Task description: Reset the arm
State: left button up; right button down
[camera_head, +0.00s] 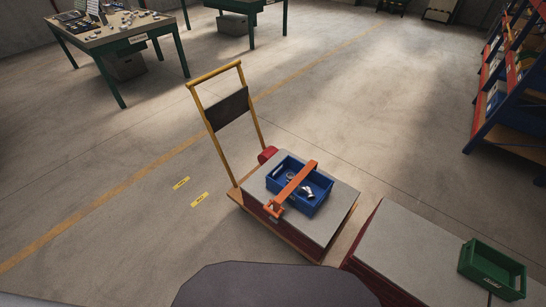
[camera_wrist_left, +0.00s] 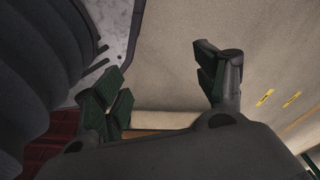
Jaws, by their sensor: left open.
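My left gripper (camera_wrist_left: 165,95) shows in the left wrist view with its dark fingers spread apart and nothing between them. Pale floor lies behind the fingers, and a grey surface with a dark red side shows at the left. Neither of my arms nor grippers shows in the head view. My right gripper is not seen in any view.
A trolley (camera_head: 237,195) with a yellow handle bears a blue crate (camera_head: 315,208) holding metal parts, with an orange bar across it. A green crate (camera_head: 487,270) sits on a grey-topped block (camera_head: 405,240). A blue rack (camera_head: 485,110) stands right, a worktable (camera_head: 105,38) back left. Floor between is clear.

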pick_arm(q)
jog(key=s+a+r+p, duration=0.1)
jog(key=s+r+p, duration=0.1)
jog(key=s+p, duration=0.4)
jog(key=s+a+r+p, duration=0.1)
jog(key=s+p, duration=0.5)
jog(key=s, duration=0.2)
jog(key=shift+s+a+r+g, duration=0.3)
jog(key=shift+a+r+g, duration=0.1)
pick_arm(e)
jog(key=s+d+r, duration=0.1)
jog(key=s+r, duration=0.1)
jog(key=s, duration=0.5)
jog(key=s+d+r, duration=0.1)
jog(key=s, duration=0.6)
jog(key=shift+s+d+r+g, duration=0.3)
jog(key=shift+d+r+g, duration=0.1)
pick_arm(q)
jog(key=shift+f, duration=0.15)
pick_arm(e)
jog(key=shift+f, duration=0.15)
pick_arm(q)
notch_tip(320, 180, down, 4)
jog(key=b, duration=0.4)
jog(key=shift+f+b, duration=0.15)
jog(key=shift+b, duration=0.2)
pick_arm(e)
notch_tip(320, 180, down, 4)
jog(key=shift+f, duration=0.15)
